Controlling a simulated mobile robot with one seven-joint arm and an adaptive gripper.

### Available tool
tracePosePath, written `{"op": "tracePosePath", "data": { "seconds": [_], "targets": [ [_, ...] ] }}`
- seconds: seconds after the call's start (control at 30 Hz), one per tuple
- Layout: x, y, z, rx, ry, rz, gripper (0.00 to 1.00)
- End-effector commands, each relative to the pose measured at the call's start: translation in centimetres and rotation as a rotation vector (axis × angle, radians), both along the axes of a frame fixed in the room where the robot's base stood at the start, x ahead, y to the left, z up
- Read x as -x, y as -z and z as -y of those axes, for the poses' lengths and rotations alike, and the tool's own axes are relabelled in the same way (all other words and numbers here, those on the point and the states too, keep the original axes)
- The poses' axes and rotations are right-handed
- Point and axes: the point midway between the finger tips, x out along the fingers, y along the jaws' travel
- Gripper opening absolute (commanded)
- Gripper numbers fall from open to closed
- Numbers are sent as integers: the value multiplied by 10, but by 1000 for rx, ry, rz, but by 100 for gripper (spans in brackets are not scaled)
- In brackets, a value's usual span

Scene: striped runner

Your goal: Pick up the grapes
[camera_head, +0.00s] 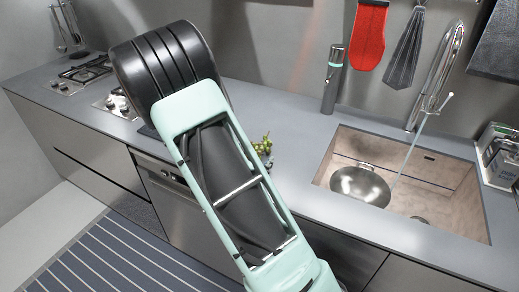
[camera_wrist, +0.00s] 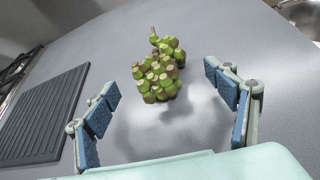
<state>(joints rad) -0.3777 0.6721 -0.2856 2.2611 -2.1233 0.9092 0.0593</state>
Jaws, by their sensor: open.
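The green grapes (camera_wrist: 160,78) lie in a bunch on the grey countertop, with a brown stem at the far end. In the wrist view they sit just beyond and between the fingertips of my gripper (camera_wrist: 163,93). The gripper is open, its blue-padded fingers on either side and apart from the bunch. In the head view the grapes (camera_head: 264,147) show only in part beside my arm, which hides the rest.
A dark ridged board (camera_wrist: 42,115) lies left of the grapes. A sink (camera_head: 446,215) with a metal pan (camera_head: 360,184) is to the right. A dark cylinder (camera_head: 332,80) stands at the wall. A stove (camera_head: 84,72) is at the far left. Counter (camera_head: 285,115) around the grapes is mostly clear.

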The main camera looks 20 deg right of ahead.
Motion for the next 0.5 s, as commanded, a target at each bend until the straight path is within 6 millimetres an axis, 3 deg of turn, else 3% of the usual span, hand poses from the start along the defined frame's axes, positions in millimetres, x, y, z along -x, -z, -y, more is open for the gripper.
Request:
{"op": "tracePosePath", "data": {
  "seconds": [0.5],
  "targets": [
    [-33,20,37,0,3,2,78]
  ]
}}
